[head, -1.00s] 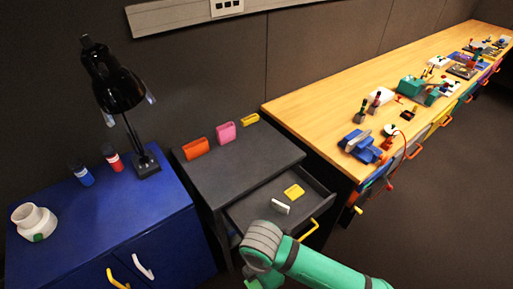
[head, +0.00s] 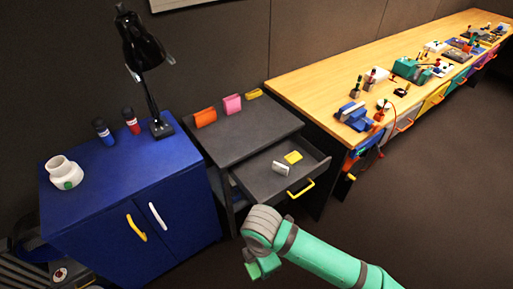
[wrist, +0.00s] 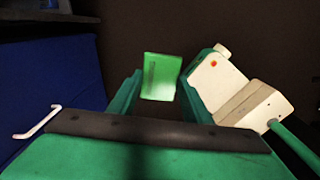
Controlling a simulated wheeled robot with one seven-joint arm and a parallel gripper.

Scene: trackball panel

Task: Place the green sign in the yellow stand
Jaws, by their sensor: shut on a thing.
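The green sign (wrist: 161,77) is a flat, bright green plate between my gripper's fingers (wrist: 160,92) in the wrist view. My gripper is shut on it. In the head view my gripper (head: 262,268) is at the bottom middle, in front of the grey drawer unit, and the sign is hard to tell from the green gripper. A small yellow piece (head: 254,93), which looks like the yellow stand, is at the back right of the grey unit's top, well away from my gripper. Another yellow piece (head: 293,157) lies in the open drawer.
An orange piece (head: 205,117) and a pink piece (head: 232,104) stand along the unit's back edge. The open drawer (head: 262,183) also holds a white piece (head: 281,168). A blue cabinet (head: 95,215) with a black lamp (head: 142,50) is left. The unit's middle top is clear.

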